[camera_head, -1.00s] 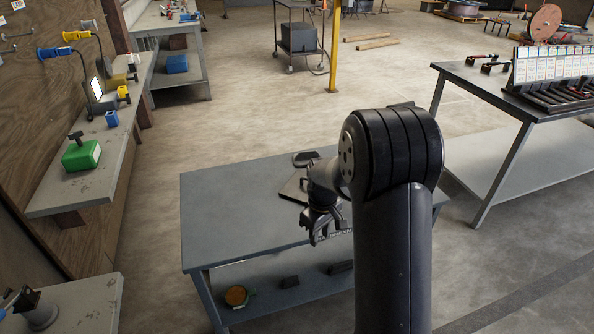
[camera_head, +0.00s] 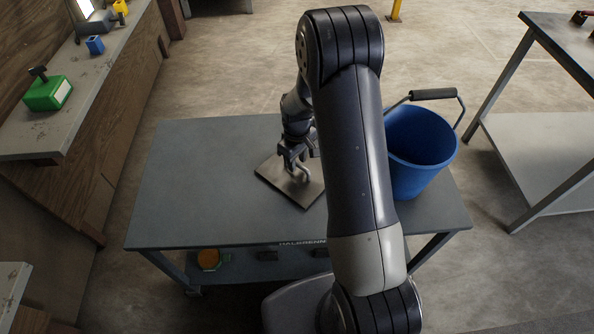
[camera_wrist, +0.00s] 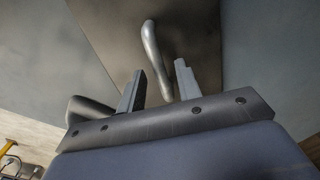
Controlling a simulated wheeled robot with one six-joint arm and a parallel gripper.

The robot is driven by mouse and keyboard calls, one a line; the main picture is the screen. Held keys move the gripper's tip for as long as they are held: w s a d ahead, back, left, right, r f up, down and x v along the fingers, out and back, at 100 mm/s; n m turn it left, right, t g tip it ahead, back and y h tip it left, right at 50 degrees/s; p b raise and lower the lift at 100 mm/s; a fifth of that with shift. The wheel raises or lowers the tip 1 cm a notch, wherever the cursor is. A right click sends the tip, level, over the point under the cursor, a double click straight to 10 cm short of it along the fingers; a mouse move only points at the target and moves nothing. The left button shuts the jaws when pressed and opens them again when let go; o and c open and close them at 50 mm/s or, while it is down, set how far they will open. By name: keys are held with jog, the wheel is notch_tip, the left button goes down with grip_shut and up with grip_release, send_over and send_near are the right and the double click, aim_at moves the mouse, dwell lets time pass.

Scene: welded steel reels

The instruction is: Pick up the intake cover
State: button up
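The intake cover appears to be the flat square metal plate (camera_head: 292,192) with a curved handle, lying on the grey table. In the wrist view, the brownish plate (camera_wrist: 108,38) fills the upper middle and its silver bent handle (camera_wrist: 151,45) stands out from it. My gripper (camera_head: 297,173) is low over the plate, at the handle. In the wrist view my gripper (camera_wrist: 159,68) is open, with the handle's lower part between its two fingers. A gap shows on both sides, and the handle looks ungripped. My arm hides part of the table.
A blue bucket (camera_head: 418,145) with a raised handle stands on the right of the grey table (camera_head: 190,205). The table's left part is clear. A wall shelf (camera_head: 75,105) with a green box (camera_head: 48,93) is at left. Another table (camera_head: 545,60) stands at right.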

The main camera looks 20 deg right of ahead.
aim_at(297, 169)
jog(key=shift+f, duration=1.15)
jog(key=shift+c, duration=0.4)
grip_shut()
